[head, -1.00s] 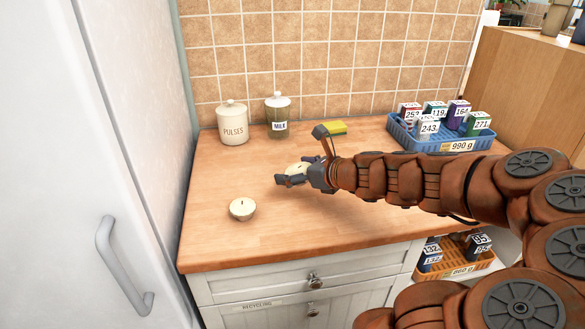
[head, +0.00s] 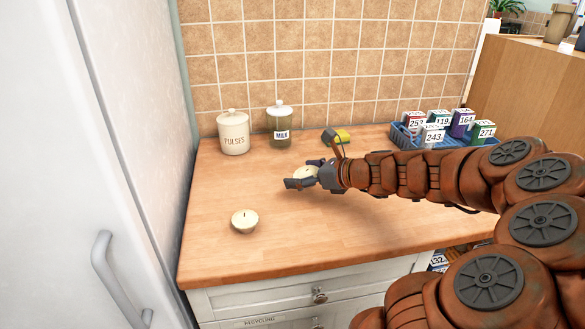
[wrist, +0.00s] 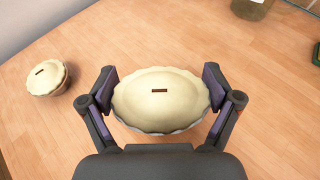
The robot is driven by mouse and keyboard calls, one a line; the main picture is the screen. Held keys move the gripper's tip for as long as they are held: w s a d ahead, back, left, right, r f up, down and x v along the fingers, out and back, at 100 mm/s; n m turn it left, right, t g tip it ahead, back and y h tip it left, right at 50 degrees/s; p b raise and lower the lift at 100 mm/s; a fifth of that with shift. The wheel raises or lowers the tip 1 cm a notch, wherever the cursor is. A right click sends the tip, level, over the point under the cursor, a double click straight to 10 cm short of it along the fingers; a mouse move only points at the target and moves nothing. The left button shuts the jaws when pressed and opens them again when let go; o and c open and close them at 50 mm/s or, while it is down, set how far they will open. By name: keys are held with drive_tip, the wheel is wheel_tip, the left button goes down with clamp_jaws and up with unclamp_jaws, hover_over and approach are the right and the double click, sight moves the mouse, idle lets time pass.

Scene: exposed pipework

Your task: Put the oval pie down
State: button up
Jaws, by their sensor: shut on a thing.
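In the wrist view an oval pie (wrist: 161,100) with a pale crust, crimped rim and a dark slot sits between the fingers of my gripper (wrist: 161,90). The gripper is shut on it at its left and right sides. In the head view my gripper (head: 304,176) is over the middle of the counter, and the pie (head: 305,171) shows partly between its fingers. Whether the pie touches the counter cannot be told. A second, rounder pie (head: 244,221) stands on the counter to the left and nearer; it also shows in the wrist view (wrist: 48,77).
The wooden counter (head: 225,182) is clear around the pies. A PULSES jar (head: 233,133) and a MILK jar (head: 280,127) stand at the back left. A yellow-green item (head: 343,136) lies behind my gripper. A blue basket (head: 401,138) of numbered boxes is at the back right.

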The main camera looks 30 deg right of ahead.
drive_tip(key=w+d, duration=0.1)
drive_tip(key=w, duration=0.2)
drive_tip(key=w+d, duration=0.1)
drive_tip(key=w, duration=0.2)
drive_tip(key=w+d+f, duration=0.1)
drive_tip(key=w, duration=0.2)
drive_tip(key=shift+d+p, duration=0.1)
drive_tip(key=shift+p, duration=0.3)
drive_tip(key=shift+s+f, duration=0.1)
drive_tip(key=shift+f, duration=1.6)
drive_tip(key=o, duration=1)
drive_tip(key=shift+f, duration=0.15)
drive_tip(key=shift+r, duration=0.2)
drive_tip(key=v, duration=1)
drive_tip(key=shift+s+d, duration=0.2)
drive_tip(key=shift+s, duration=0.05)
drive_tip(key=shift+s+d+r, duration=0.2)
drive_tip(key=shift+s+r, duration=0.15)
drive_tip(key=shift+s, duration=0.25)
